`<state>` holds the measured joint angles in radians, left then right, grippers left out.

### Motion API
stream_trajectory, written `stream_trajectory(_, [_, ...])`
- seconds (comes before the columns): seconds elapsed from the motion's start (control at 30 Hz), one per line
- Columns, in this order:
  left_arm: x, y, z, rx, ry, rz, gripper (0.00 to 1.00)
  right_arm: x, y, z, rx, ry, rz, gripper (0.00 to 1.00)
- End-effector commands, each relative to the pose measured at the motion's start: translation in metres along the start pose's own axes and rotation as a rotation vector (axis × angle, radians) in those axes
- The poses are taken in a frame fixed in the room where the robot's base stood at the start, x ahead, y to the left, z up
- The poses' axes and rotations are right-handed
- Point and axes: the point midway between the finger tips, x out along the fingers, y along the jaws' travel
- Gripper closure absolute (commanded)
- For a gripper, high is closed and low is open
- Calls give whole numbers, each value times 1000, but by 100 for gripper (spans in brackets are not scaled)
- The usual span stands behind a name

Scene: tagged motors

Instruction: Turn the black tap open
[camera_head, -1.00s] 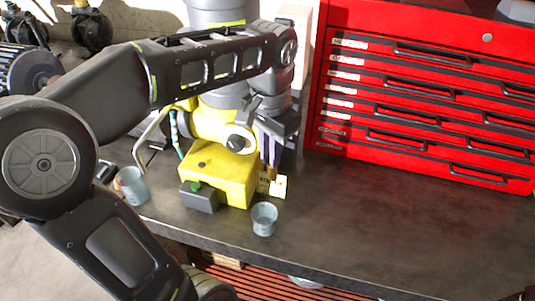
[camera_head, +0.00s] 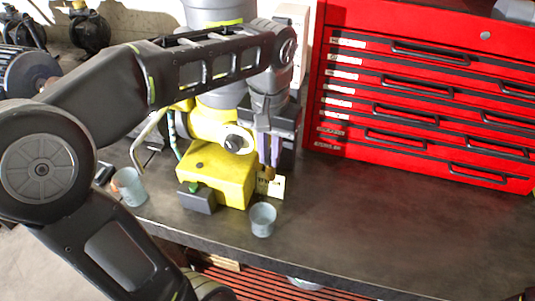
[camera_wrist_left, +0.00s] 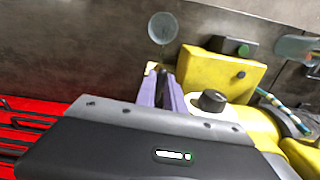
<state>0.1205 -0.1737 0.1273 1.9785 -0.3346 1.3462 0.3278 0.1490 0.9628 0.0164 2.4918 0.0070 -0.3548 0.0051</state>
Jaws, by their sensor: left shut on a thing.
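My left gripper (camera_head: 268,163) reaches down at the right side of a yellow machine body (camera_head: 223,175). Its purple fingers are shut on a small dark part beside a cream tag (camera_head: 271,187); this part looks like the black tap (camera_wrist_left: 163,73), mostly hidden between the fingers. In the left wrist view the fingers (camera_wrist_left: 162,88) stand either side of it. A separate round black knob (camera_head: 234,143) sits on the machine, left of the fingers and apart from them. My right gripper is not in view.
A clear cup (camera_head: 262,220) stands in front of the machine, another cup (camera_head: 129,188) to its left. A dark box with a green button (camera_head: 196,197) is at the machine's front. A red drawer cabinet (camera_head: 420,100) stands right. The bench (camera_head: 370,220) is clear at right.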

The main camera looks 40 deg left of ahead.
Motion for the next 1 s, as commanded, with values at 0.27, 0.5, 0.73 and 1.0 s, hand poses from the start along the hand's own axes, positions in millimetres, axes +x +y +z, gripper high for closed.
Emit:
stream_trajectory(0.27, [1, -3, 2, -2, -10, -7, 74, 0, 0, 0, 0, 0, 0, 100])
stream_trajectory(0.5, [0, -2, 1, -1, -6, -4, 65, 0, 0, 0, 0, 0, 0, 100])
stream_trajectory(0.73, [-6, -2, 1, -1, -4, -4, 65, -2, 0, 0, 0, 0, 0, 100])
stream_trajectory(1.0, [-47, -2, 6, -5, -4, -4, 65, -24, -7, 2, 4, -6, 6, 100])
